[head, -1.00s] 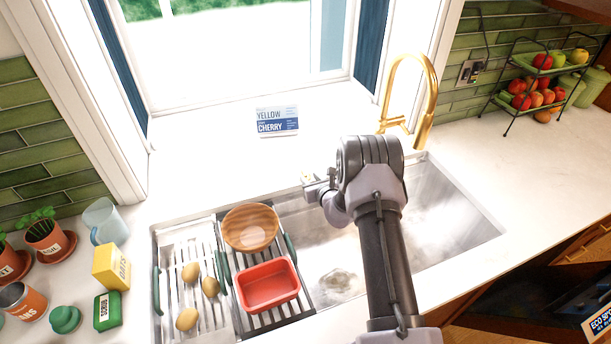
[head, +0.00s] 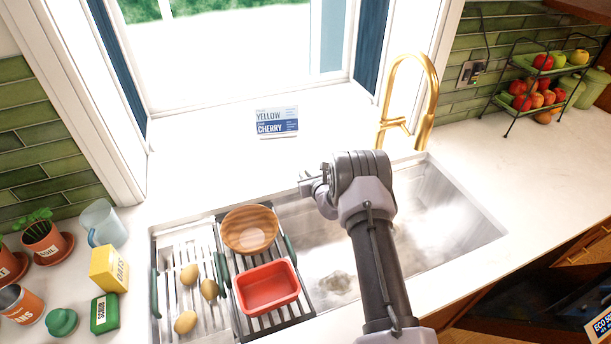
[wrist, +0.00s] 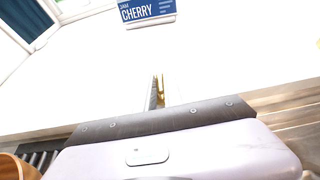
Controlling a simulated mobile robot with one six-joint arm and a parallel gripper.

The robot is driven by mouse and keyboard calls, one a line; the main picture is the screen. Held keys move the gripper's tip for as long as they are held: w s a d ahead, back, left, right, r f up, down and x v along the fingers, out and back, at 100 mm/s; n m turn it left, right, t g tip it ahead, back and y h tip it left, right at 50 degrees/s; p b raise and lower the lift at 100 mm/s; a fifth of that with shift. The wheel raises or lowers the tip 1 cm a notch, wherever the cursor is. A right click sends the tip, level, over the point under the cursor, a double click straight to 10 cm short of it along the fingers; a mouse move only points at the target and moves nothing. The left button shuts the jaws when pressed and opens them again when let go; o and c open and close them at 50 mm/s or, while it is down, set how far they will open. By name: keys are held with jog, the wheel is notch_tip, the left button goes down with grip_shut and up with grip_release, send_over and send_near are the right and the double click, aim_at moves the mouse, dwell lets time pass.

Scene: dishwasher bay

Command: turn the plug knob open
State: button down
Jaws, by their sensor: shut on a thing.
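My gripper (head: 304,184) is at the back rim of the sink (head: 440,205), left of the gold tap (head: 428,95). In the wrist view its narrow fingers (wrist: 160,92) are close together around a small gold piece, the plug knob (wrist: 161,86). Only a thin strip of the knob shows between the fingers, so its turn angle cannot be told. In the head view my gripper hides the knob. The gripper is shut on it.
A roll-up rack on the sink's left holds a wooden bowl (head: 249,230), a red tub (head: 267,288) and several potatoes. A blue and white card (head: 277,122) stands on the sill behind my gripper. The sink's right side is open.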

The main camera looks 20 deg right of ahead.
jog(key=shift+f, duration=0.1)
jog(key=n+y+b, duration=0.1)
jog(key=b, duration=0.1)
jog(key=n+y+b, duration=0.1)
jog(key=shift+d+f+n+y+b, duration=0.15)
jog(key=shift+d+n+y+b, duration=0.15)
jog(key=shift+y+b, duration=0.1)
jog(key=n+g+y+b, duration=0.1)
jog(key=n+y+b, duration=0.1)
jog(key=y+b, duration=0.1)
jog(key=shift+w+d+f, duration=0.1)
jog(key=n+g+y+b, duration=0.1)
jog(key=n+y+b, duration=0.1)
jog(key=b, duration=0.4)
jog(key=shift+w+d+n+g+y, duration=0.15)
jog(key=shift+n+g+y, duration=0.15)
jog(key=shift+n+g, duration=0.15)
jog(key=n+g+b, duration=0.1)
jog(key=b, duration=0.1)
jog(key=shift+y+b, duration=0.35)
jog(key=shift+y, duration=0.05)
jog(key=shift+r, duration=0.2)
jog(key=shift+r+n+b, duration=0.25)
jog(key=shift+b, duration=0.05)
jog(key=c, duration=1.5)
grip_release()
jog(key=shift+o, duration=0.2)
jog(key=shift+f, duration=0.1)
